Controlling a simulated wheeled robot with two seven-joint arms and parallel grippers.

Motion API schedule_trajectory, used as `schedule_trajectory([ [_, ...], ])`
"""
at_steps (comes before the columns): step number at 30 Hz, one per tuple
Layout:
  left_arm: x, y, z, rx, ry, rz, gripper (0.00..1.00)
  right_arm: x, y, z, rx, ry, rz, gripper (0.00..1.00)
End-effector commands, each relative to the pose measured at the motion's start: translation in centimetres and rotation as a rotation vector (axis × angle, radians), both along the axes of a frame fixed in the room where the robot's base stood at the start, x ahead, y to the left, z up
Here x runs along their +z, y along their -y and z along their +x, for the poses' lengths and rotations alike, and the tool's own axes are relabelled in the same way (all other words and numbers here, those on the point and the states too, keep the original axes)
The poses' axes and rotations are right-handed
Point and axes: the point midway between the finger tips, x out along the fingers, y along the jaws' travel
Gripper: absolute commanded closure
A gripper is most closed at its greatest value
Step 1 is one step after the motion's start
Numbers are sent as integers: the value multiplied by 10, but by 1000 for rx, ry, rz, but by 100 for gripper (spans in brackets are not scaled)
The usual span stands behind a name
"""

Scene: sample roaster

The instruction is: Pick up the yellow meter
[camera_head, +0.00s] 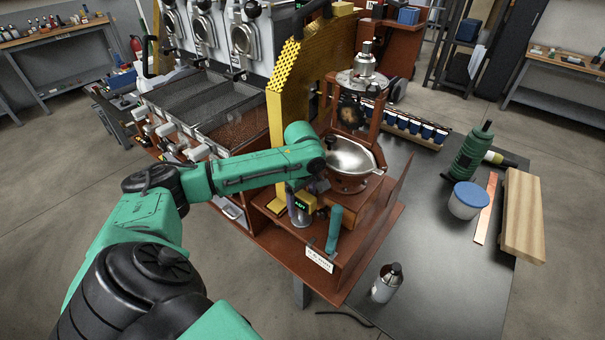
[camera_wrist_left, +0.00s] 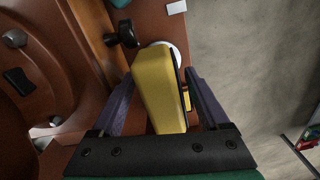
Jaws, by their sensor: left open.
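In the left wrist view the yellow meter (camera_wrist_left: 157,88) is a yellow block with a dark side, standing between my two fingers. My left gripper (camera_wrist_left: 160,75) is open, with one finger on each side of the meter. A gap shows at the right finger; contact at the left finger is hard to tell. In the head view my left gripper (camera_head: 299,211) is partly hidden by my forearm and the meter. My right gripper is out of view.
A teal-handled tool (camera_head: 334,229) stands just right of the meter. The round metal cooling pan (camera_head: 351,156) is behind it. A silver bottle (camera_head: 386,283), a lidded tub (camera_head: 468,201), a green grinder (camera_head: 472,152) and a wooden board (camera_head: 523,215) are on the dark table (camera_head: 440,285).

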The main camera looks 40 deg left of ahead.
Motion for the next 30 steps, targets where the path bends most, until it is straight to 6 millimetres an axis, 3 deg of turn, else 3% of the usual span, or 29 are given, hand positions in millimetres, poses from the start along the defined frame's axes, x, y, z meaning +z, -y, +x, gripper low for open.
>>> schedule_trajectory([
  [3,-14,0,-1,-1,-1,1,22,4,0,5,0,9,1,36],
  [9,-16,0,0,-2,1,1,22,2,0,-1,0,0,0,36],
  [15,-16,0,0,-1,1,1,98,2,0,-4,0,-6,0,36],
  [26,-14,0,0,-1,2,2,100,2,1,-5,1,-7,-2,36],
  [30,-2,0,1,-1,5,0,100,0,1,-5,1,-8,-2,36],
])
